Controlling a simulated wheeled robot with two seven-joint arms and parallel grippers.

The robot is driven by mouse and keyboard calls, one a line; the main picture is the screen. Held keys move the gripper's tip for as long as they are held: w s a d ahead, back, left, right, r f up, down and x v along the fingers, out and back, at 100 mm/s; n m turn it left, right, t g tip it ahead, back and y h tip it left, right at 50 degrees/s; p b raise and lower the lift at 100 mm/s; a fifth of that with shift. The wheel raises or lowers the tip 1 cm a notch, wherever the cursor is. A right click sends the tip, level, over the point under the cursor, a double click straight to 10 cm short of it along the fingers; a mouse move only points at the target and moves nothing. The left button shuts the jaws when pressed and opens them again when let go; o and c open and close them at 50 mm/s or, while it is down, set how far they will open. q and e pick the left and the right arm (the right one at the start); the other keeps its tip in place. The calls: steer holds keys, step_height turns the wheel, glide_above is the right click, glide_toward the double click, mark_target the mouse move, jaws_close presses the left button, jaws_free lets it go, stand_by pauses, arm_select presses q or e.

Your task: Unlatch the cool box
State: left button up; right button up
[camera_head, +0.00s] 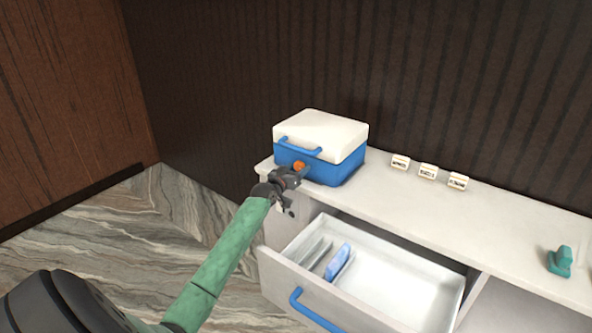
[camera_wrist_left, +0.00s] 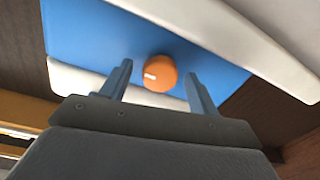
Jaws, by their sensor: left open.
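The cool box (camera_head: 342,173) has a blue body and a white lid (camera_head: 322,132), which lies closed on top, with a blue handle (camera_head: 299,146) at its front. It stands at the left end of the counter. An orange round latch knob (camera_head: 299,165) sits on its blue front; it also shows in the left wrist view (camera_wrist_left: 160,73), with a small white mark. My left gripper (camera_head: 292,180) is at the box front, close to the knob. In the left wrist view its fingers (camera_wrist_left: 160,88) are open, one on each side of the knob, with gaps showing. My right gripper is not in view.
An open drawer (camera_head: 405,292) with a blue handle juts out below the counter (camera_head: 420,215), holding a light blue pack (camera_head: 338,262) and dividers. Several small labelled cards (camera_head: 428,171) stand right of the box. A teal object (camera_head: 560,261) stands at far right.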

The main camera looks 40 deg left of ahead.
arm_select(q)
steer(key=c, duration=1)
steer(key=n+p, duration=0.2)
steer(key=n, duration=0.4)
steer(key=shift+r+p, duration=0.15)
steer(key=shift+p, duration=0.15)
steer(key=n+p, duration=0.1)
steer(key=n, duration=0.3)
steer(key=n+p, duration=0.2)
steer(key=n, duration=0.2)
steer(key=shift+n+g+h, duration=0.3)
steer(key=shift+n, duration=0.1)
steer(key=shift+a+n+p, duration=0.1)
steer(key=shift+n+p, duration=0.7)
steer(key=shift+n, duration=0.6)
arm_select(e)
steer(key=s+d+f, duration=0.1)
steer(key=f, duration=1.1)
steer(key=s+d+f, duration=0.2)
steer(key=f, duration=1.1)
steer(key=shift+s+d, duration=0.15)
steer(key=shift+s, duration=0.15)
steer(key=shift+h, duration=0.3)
